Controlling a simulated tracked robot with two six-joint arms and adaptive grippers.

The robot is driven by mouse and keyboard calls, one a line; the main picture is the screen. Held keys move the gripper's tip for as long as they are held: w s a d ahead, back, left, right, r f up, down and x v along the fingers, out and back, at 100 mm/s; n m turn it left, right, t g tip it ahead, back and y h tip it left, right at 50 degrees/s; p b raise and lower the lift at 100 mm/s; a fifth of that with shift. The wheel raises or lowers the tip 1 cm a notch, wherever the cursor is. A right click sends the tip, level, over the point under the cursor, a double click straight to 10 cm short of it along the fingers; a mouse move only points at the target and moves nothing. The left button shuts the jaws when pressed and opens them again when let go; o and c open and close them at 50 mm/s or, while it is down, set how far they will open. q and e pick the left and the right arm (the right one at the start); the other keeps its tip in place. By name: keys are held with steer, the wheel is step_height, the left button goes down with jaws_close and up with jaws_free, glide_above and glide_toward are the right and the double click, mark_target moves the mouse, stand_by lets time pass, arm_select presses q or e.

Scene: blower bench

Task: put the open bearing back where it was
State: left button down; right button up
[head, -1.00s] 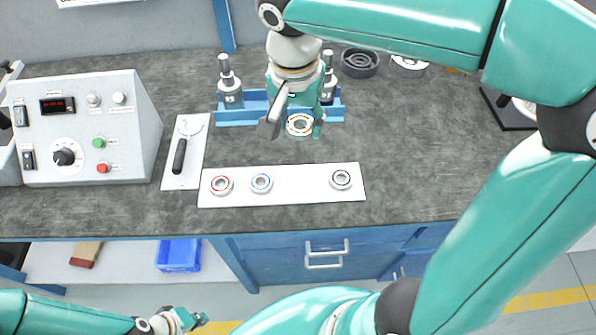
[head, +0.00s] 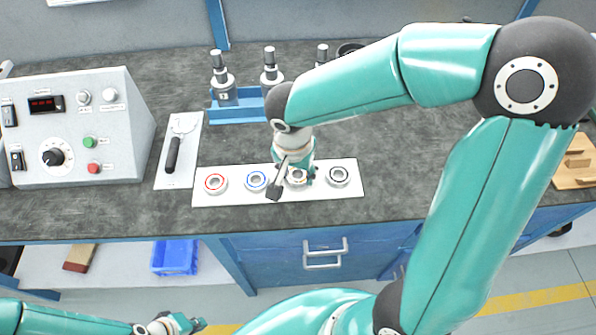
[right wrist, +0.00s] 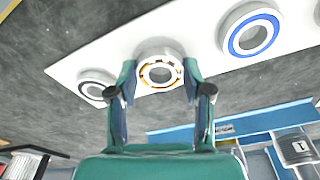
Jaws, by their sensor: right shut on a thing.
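The open bearing (head: 297,177), a pale ring with an orange-brown cage, is between the fingers of my right gripper (right wrist: 160,75). In the right wrist view the open bearing (right wrist: 159,73) is over the white strip (right wrist: 112,50), between the blue-ringed bearing (right wrist: 251,33) and the black-ringed bearing (right wrist: 95,89). I cannot tell whether it touches the strip. In the head view, the red-ringed bearing (head: 214,183) is at the strip's left end. My left gripper (head: 188,324) is low at the front, away from the bench; its jaws are too small to judge.
A blue rack (head: 238,114) with several grey fixtures stands behind the strip. A white plate with a black-handled tool (head: 173,155) lies to the left, beside the control box (head: 75,130).

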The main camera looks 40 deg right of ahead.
steer(key=shift+f, duration=0.25)
steer(key=shift+s, duration=0.1)
steer(key=shift+f, duration=0.15)
steer(key=o, duration=1.3)
steer(key=shift+o, duration=0.2)
steer(key=shift+r, duration=0.3)
step_height(320, 180, up, 12)
steer(key=s+a+p, duration=0.1)
steer(key=shift+a+f, duration=0.15)
steer(key=shift+a, duration=0.1)
steer(key=shift+s, duration=0.1)
